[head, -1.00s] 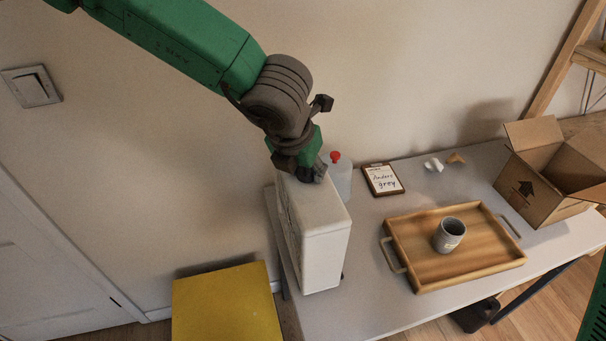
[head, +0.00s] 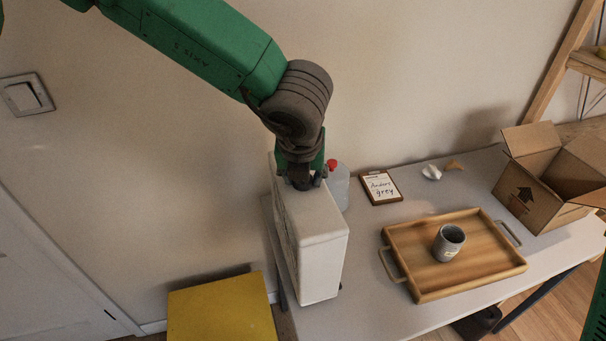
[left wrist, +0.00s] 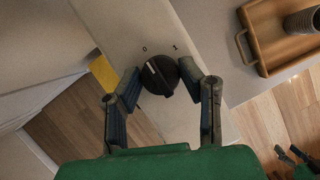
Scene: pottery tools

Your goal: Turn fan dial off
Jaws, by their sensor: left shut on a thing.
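The fan (head: 318,250) is a tall white box at the left end of the table. Its black dial (left wrist: 158,76) sits on the top face, with a 0 and a 1 printed beside it. The dial's white mark points to the upper left in the left wrist view, toward the 0. My left gripper (head: 303,184) comes down on the fan's top from above. In the left wrist view its fingers (left wrist: 162,82) are shut on the dial from both sides. In the head view the dial is hidden by the gripper. My right gripper (left wrist: 295,161) shows small at the lower right corner.
A clear bottle with a red cap (head: 338,183) stands just behind the fan. A clipboard (head: 381,187), a wooden tray (head: 470,286) with a grey cup (head: 449,242), and an open cardboard box (head: 530,199) are to the right. A yellow block (head: 222,312) stands left of the table.

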